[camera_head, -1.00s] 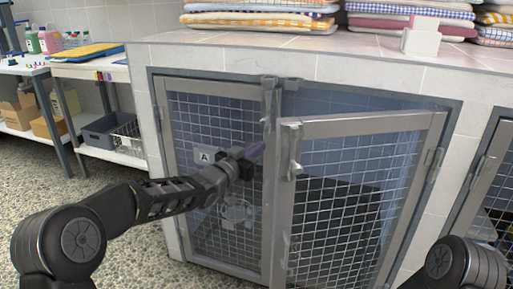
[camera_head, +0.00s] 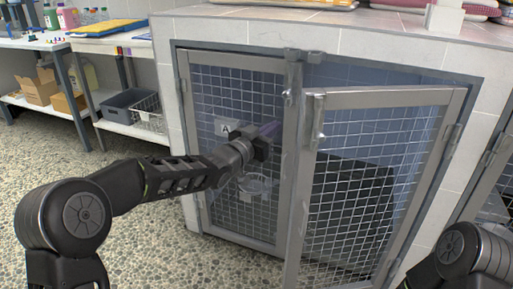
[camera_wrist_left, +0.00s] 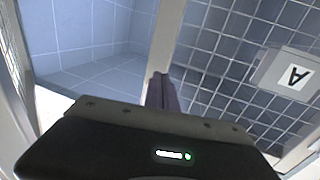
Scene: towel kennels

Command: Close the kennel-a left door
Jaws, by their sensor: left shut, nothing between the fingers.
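The kennel-a left door (camera_head: 235,170) is a grey metal frame with wire mesh and a white tag marked A (camera_head: 228,127). It stands at or near its opening in the head view; I cannot tell whether it is fully flush. The tag also shows in the left wrist view (camera_wrist_left: 290,74). My left gripper (camera_head: 270,128) is shut and empty, its fingers in front of this door near its inner edge. In the left wrist view the shut fingers (camera_wrist_left: 162,92) point at the door's edge post; contact is unclear. The right door (camera_head: 365,185) stands swung outward. My right gripper is out of view.
The open right door juts out to the right of my left gripper. A bowl (camera_head: 257,184) shows behind the left door's mesh. A shelf bench (camera_head: 115,45) with a grey bin (camera_head: 118,108) stands at the left. The pebbled floor (camera_head: 150,225) is clear.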

